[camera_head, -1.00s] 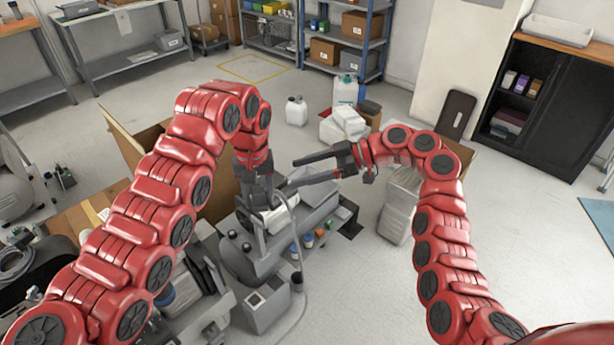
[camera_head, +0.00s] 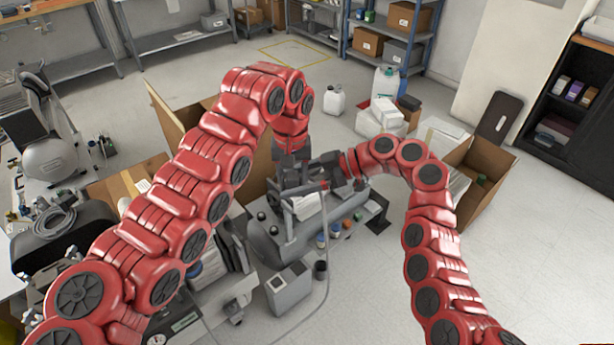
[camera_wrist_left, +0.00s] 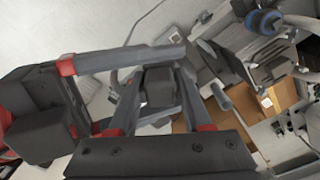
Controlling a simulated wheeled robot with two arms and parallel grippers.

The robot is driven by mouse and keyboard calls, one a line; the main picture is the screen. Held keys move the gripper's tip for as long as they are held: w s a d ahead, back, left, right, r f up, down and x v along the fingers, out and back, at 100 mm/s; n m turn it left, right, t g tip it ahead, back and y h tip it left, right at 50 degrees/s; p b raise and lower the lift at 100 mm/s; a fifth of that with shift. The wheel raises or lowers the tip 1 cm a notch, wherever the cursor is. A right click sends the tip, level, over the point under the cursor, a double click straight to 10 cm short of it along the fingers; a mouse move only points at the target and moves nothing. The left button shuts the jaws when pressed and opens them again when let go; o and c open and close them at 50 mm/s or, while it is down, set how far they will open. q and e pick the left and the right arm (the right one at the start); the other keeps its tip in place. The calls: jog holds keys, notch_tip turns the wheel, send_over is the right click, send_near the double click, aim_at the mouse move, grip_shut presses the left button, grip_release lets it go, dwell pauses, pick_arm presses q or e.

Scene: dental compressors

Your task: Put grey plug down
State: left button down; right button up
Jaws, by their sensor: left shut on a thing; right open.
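My left gripper (camera_head: 290,172) is above the compressor, pointing down. In the left wrist view, its jaws (camera_wrist_left: 155,105) are shut on the grey plug (camera_wrist_left: 158,84), a dark block between the fingers. The plug is hard to make out in the head view. My right gripper (camera_head: 325,172) comes in from the right, close beside the left one. In the left wrist view its long finger (camera_wrist_left: 125,60) crosses just beyond the plug. It is open, and I cannot tell whether it touches the plug.
The grey compressor (camera_head: 285,245) with a hose stands below both grippers. An open cardboard box (camera_head: 485,175) stands at right and another (camera_head: 180,110) behind my left arm. White jugs (camera_head: 335,100) stand on the floor behind.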

jog(key=shift+a, duration=0.15)
grip_shut()
pick_arm(q)
jog(key=shift+c, duration=1.3)
grip_release()
